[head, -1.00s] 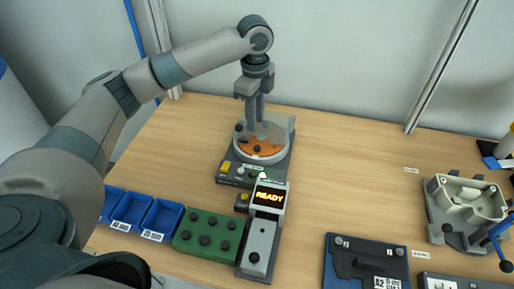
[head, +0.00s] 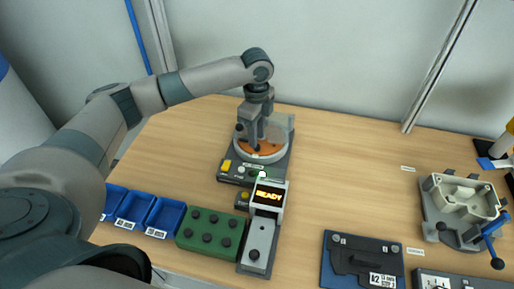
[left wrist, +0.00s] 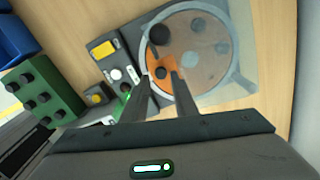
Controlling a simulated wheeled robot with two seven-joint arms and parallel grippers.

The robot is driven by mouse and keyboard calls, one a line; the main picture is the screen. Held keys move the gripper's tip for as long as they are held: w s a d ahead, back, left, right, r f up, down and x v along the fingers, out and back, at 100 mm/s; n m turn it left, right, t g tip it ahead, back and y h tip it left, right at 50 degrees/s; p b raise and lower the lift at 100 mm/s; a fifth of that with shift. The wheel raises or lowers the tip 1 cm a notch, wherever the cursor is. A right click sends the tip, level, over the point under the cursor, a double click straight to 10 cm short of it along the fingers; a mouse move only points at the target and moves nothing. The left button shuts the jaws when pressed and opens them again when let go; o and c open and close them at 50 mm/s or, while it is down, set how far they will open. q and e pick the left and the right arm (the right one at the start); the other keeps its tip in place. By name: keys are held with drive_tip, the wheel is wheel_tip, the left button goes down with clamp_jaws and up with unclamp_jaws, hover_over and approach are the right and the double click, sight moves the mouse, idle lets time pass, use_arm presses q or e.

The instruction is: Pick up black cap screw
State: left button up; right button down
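My left gripper (head: 259,138) is low over the orange disc (left wrist: 187,60) of the round feeder. In the left wrist view its two fingers (left wrist: 160,76) stand apart, with a small black cap screw (left wrist: 160,72) lying on the disc between the fingertips. The fingers do not visibly touch it. A larger black round part (left wrist: 160,35) shows beyond the screw, near the disc's rim. In the head view the fingers hide the screw. My right gripper is not in view.
A clear cover (head: 279,129) stands over part of the feeder. In front are a READY display (head: 268,196), a green block (head: 210,233) with several black knobs and blue bins (head: 165,216). A fixture (head: 462,208) and dark plate (head: 362,262) are at right.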

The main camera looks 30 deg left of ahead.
sight(257, 150)
use_arm(q)
drive_tip(key=shift+d+f+p, duration=0.1)
drive_tip(key=shift+f+p, duration=0.45)
drive_tip(key=shift+f, duration=1.2)
drive_tip(key=shift+c, duration=0.6)
clamp_jaws()
